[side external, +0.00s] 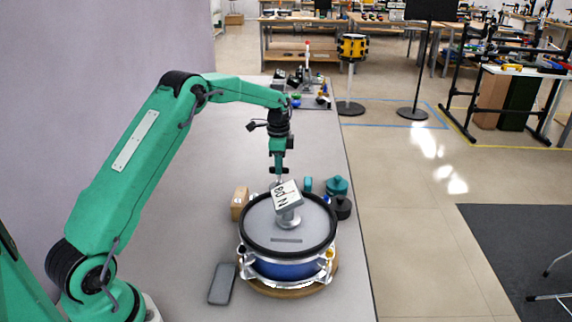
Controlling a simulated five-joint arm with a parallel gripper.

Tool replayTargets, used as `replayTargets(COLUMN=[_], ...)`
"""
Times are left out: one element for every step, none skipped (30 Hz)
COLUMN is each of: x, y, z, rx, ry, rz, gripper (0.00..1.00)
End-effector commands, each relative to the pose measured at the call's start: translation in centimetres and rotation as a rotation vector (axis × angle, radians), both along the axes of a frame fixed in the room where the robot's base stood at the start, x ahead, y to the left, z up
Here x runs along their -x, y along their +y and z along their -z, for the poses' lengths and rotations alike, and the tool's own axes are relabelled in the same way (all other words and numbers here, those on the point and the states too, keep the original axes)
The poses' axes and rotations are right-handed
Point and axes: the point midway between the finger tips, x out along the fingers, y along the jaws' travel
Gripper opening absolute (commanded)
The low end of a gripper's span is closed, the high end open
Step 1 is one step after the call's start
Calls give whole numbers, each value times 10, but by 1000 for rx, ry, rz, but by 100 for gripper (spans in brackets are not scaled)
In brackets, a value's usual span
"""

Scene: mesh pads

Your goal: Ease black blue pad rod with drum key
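A round drum pad with a black rim (248,240), grey mesh head and blue shell (285,270) sits on a wooden base at the front of the table. Silver lugs and rods (328,268) stand around its shell; which one is the black blue rod I cannot tell. My gripper (279,184) points down over the far side of the pad. Its tips are small and partly hidden behind a silver gauge with a white face (287,196) on the pad, so its opening and any grip are unclear. I cannot make out a drum key for certain.
A wooden block (239,203) stands left of the pad, and a grey flat slab (222,284) lies front left. Teal (337,185) and black (341,208) round pieces sit at the back right, near the table edge. Small items lie at the far end.

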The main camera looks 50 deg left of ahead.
Motion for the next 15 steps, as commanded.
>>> replayTargets(x=[0,0,0,0,0,0,0,0,0,0,0,0,0,0,0], y=[0,0,0,0,0,0,0,0,0,0,0,0,0,0,0], z=[-1,-1,-1,-2,-3,-5,-6,-8,-11,-13,-15,-18,-20,-22,-25], rx=[-1,-1,0,0,0,0,0,0,-1,-1,-1,-1,-1,-1,0], ry=[-1,-1,-1,-1,-1,-1,-1,-1,-2,-2,-2,-2,-2,-2,-1], rz=[0,0,0,0,0,0,0,0,0,0,0,0,0,0,0], gripper=[0,0,0,0,0,0,0,0,0,0,0,0,0,0,0])
